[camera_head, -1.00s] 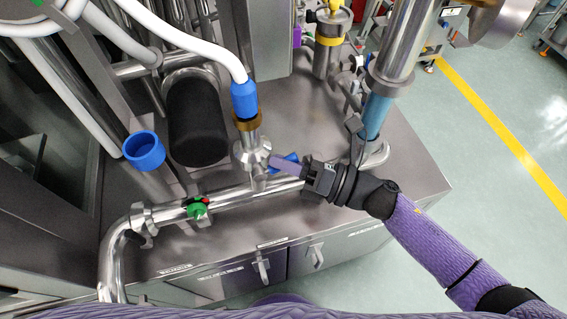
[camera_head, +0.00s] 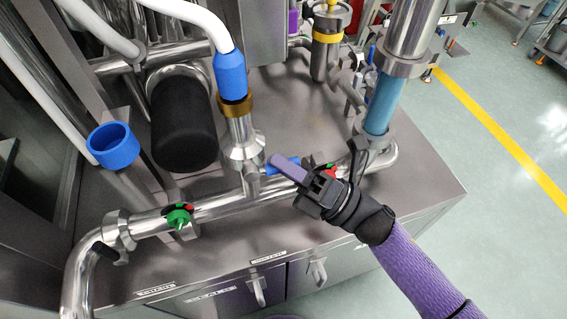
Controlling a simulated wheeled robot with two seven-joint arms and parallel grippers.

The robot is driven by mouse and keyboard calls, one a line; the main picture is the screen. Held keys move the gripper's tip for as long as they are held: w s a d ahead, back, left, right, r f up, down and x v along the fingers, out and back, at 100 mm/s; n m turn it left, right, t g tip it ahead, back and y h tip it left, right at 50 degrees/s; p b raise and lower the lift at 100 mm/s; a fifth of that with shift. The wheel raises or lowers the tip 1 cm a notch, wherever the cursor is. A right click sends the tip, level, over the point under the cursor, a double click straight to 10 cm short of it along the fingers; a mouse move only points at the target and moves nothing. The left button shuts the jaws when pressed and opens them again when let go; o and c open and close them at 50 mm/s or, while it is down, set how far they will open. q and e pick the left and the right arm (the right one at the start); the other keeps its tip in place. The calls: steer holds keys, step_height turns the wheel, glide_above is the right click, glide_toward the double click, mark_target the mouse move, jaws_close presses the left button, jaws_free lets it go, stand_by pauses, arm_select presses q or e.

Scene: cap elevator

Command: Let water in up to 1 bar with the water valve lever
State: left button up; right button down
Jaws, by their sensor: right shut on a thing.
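The water valve lever (camera_head: 279,161) is the small blue handle on the horizontal steel pipe (camera_head: 225,203), just right of the upright fitting (camera_head: 243,145). My right gripper (camera_head: 286,170) reaches in from the lower right. Its purple finger lies along the near side of the blue lever. It is shut on the lever, and the grip itself is partly hidden by the finger. My left gripper is not in view. No pressure reading can be read in this view.
A green and red valve knob (camera_head: 179,216) sits on the pipe at the left. Another red and green part (camera_head: 330,170) shows behind my right gripper. A blue hose end (camera_head: 230,75), a blue cup (camera_head: 113,145) and a black cylinder (camera_head: 183,125) stand nearby. The steel top (camera_head: 420,180) is clear at right.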

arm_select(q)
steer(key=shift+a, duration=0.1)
arm_select(e)
steer(key=c, duration=0.5)
jaws_free()
steer(key=shift+c, duration=0.2)
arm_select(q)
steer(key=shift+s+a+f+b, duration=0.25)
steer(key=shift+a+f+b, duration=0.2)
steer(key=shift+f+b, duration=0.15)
arm_select(e)
steer(key=v, duration=1)
